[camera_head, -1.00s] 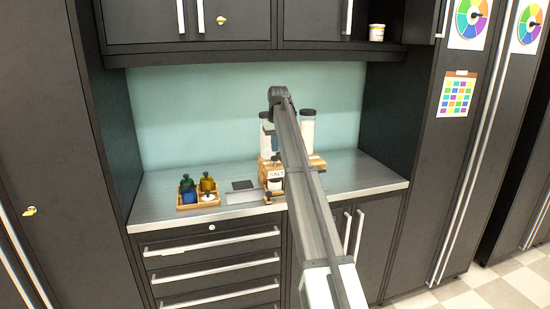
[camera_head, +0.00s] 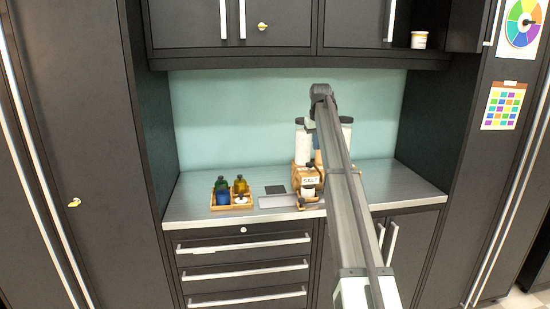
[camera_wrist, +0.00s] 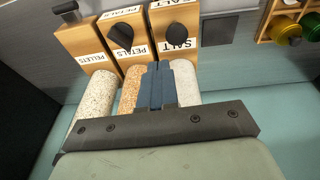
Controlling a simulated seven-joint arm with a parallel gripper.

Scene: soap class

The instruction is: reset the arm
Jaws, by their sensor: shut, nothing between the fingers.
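My gripper (camera_wrist: 155,88) shows in the wrist view as two dark blue fingers pressed together, with nothing between them. In that view it lies over the clear tubes of the dispensers, in front of the wooden boxes. It is apart from or near the tan-filled tube; contact cannot be told. In the head view my own arm reaches over the counter and hides most of the gripper and part of the dispensers.
Wooden dispensers labelled SALT (camera_wrist: 177,30), PETALS (camera_wrist: 122,38) and PELLETS (camera_wrist: 85,45) stand on the metal counter (camera_head: 190,204). A wooden crate (camera_head: 231,207) holds several bottles. Cabinets (camera_head: 385,22) overhang the counter. A small cup (camera_head: 418,40) stands on a shelf.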

